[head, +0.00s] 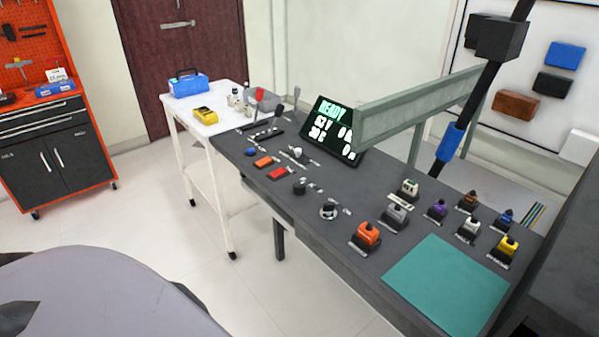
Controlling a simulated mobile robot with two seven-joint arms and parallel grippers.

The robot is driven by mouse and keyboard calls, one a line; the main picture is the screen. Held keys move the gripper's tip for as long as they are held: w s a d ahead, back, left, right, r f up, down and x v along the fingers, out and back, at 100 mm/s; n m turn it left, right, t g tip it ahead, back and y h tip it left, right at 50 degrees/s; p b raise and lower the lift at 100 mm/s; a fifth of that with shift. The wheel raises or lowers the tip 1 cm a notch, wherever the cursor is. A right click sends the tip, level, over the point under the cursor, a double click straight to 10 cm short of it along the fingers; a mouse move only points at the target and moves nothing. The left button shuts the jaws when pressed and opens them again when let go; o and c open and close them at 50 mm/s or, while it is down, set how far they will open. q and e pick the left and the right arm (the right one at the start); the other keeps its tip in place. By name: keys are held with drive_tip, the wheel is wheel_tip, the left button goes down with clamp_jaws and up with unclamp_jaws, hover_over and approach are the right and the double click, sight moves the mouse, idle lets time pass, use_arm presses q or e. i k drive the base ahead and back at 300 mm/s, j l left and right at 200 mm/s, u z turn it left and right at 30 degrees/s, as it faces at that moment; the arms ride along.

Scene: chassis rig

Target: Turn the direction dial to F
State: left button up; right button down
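A dark grey rig bench (330,250) runs diagonally from the middle to the lower right. Two round knobs sit near its front edge: a dark one (299,187) and a silver-and-black one (328,212). Small labels lie beside them, but they are too small to read, so I cannot tell which knob is the direction dial, where its F mark is or where it points. A tilted black display (333,130) shows "READY" in green above white characters. Neither of my grippers is in view.
Red and orange switches (278,174) and levers (258,97) stand on the left part. Several coloured blocks (366,236) and a teal mat (447,284) occupy the right. A white cart (225,99) adjoins the left end.

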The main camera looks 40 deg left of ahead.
sight(300, 188)
drive_tip(key=i+j+z, duration=0.1)
drive_tip(key=j, duration=0.3)
drive_tip(key=i+j, duration=0.15)
drive_tip(key=j, duration=0.3)
drive_tip(key=i+j+z, duration=0.15)
drive_tip(key=j, duration=0.25)
drive_tip(key=k, duration=0.05)
